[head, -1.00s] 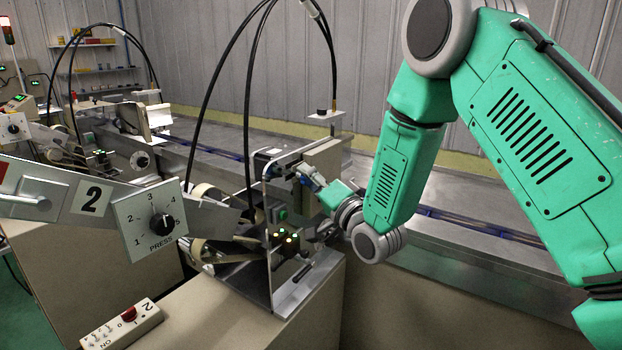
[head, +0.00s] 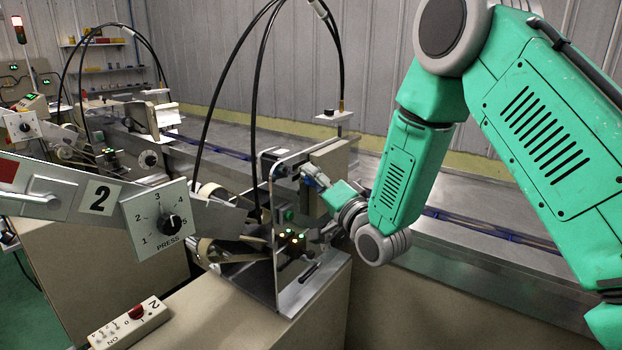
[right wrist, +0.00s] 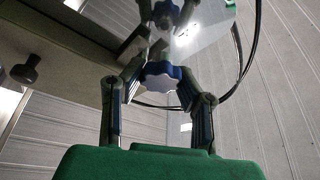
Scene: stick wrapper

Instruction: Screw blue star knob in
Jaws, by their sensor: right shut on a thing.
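The blue star knob (right wrist: 161,76) is between the two fingers of my right gripper (right wrist: 158,86) in the right wrist view. The fingers are shut on its sides, and its pale round face points toward the camera. In the head view my right gripper (head: 312,178) reaches in at the upper part of the metal bracket (head: 285,215) on the wrapper machine. The knob is too small and too covered there to make out clearly. How deep its thread sits is hidden. My left gripper is not in view.
A press dial (head: 168,222) is mounted left of the bracket. A switch box (head: 130,322) lies on the cabinet in front. Black cables (head: 253,110) arch above the machine. A black knob (right wrist: 25,72) stands at the left of the right wrist view.

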